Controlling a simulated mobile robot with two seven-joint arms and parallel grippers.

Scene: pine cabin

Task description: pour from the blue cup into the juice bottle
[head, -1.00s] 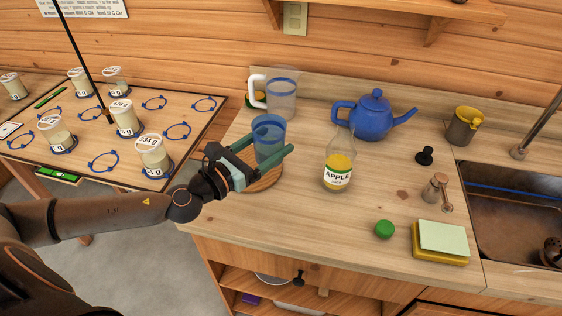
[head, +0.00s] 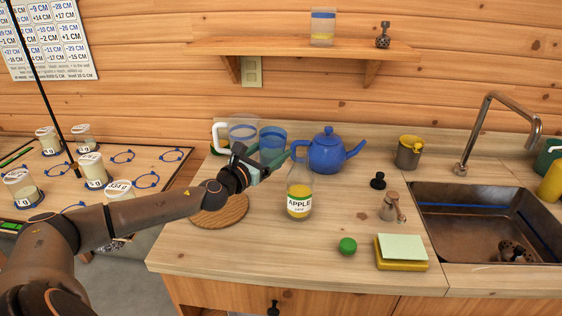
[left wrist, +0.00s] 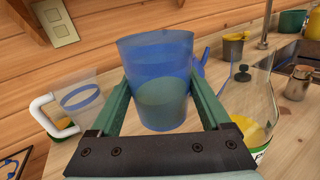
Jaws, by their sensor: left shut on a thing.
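The see-through blue cup (head: 273,138) is between the fingers of my left gripper (head: 266,160), which is shut on it. It is roughly upright and lifted above the counter. In the left wrist view the cup (left wrist: 158,65) has a greenish lower part that looks like liquid. The clear juice bottle (head: 299,202), labelled APPLE, stands upright and open on the counter with yellow juice low inside. It is to the right of and nearer than the cup, and at the right in the left wrist view (left wrist: 245,100). My right gripper is out of view.
A round wooden board (head: 222,212) lies bare on the counter. A blue teapot (head: 328,152) stands just behind the bottle and a clear pitcher (head: 240,128) behind the gripper. A green cap (head: 347,246), sponges (head: 402,252) and a sink (head: 487,215) are to the right.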

